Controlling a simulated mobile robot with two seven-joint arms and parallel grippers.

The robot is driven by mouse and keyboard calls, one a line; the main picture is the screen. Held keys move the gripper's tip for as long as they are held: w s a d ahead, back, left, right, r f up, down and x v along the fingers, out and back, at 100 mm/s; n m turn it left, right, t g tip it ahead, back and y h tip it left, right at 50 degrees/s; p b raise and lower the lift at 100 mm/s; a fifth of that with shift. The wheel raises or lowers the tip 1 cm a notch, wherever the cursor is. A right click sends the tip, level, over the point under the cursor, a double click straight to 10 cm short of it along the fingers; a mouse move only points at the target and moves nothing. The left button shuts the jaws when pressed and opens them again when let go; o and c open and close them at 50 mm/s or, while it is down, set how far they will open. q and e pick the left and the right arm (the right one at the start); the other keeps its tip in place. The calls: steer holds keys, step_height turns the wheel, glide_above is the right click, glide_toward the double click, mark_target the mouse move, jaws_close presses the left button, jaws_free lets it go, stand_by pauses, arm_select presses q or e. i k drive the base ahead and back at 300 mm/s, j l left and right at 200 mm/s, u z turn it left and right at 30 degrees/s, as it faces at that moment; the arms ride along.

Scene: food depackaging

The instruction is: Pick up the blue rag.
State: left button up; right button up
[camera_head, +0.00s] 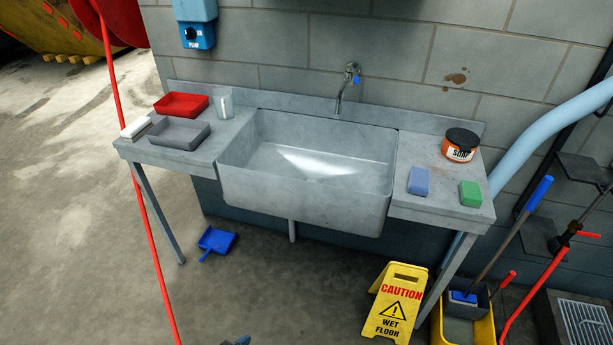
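A light blue folded rag or sponge-like block (419,181) lies flat on the right counter of the metal sink unit. I cannot tell for sure that it is cloth. It lies left of a green block (470,194) and in front of an orange soap tub (459,146) with a black lid, apart from both. Nothing covers it. Neither of my grippers can be made out. A small dark bluish shape at the bottom edge is cut off too much to identify.
The sink basin (290,200) looks empty beneath its tap (348,85). A red tray (181,105), grey tray (178,133) and clear glass (223,102) stand on the left counter. A yellow wet-floor sign (397,300), yellow bucket (462,329) and blue dustpan (216,241) are on the floor.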

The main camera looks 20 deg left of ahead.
mark_target(420, 178)
steer(key=i+l+u, duration=0.1)
steer(key=u, duration=0.35)
steer(key=i+l+u, duration=0.1)
steer(key=l+u, duration=0.45)
steer(key=u, duration=0.3)
steer(key=l+u, duration=0.3)
steer(key=l, duration=0.85)
steer(key=i, duration=0.05)
